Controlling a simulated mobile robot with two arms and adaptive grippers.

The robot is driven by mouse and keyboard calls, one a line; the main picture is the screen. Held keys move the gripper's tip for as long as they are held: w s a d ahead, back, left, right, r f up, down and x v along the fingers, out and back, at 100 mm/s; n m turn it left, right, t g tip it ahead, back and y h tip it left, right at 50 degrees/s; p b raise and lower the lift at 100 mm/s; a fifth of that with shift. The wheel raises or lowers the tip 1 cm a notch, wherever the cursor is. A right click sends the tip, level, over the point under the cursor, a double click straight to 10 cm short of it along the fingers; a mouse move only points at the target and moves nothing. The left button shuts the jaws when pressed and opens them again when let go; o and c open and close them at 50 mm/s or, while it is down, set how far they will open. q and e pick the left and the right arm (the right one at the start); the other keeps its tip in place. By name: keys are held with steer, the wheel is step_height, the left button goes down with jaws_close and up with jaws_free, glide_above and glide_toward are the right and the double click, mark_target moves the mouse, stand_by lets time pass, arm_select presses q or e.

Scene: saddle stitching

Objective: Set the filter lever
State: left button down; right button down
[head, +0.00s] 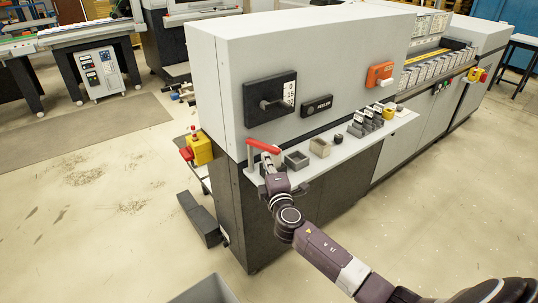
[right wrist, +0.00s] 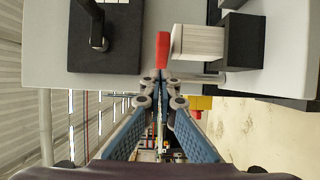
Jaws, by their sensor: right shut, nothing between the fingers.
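A black plate with a black lever (head: 272,104) and a white marked scale is on the grey machine's front face. The lever also shows at the upper left of the right wrist view (right wrist: 98,30). I cannot tell which of the two is the filter lever. My right gripper (right wrist: 161,76) is shut and empty, its fingertips close to the red handle's end. Contact is unclear. My left gripper is not in view.
The ledge (head: 335,158) holds small open bins (head: 297,160) and several black switches (head: 363,122). A yellow box with a red button (head: 199,150) is at the machine's left corner. An orange-red unit (head: 380,74) is higher up. The floor at left is mostly free.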

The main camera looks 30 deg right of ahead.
mark_target(276, 153)
steer(key=shift+w+d, duration=0.35)
steer(key=shift+d, duration=0.35)
steer(key=shift+w+d+f+n+y+b, duration=0.15)
steer(key=shift+d+n+y+b, duration=0.6)
steer(key=shift+y, duration=0.35)
steer(key=shift+w+d, duration=0.1)
steer(key=shift+d, duration=0.3)
steer(key=shift+w+d, duration=0.1)
steer(key=shift+d, duration=0.25)
steer(key=shift+r, duration=0.2)
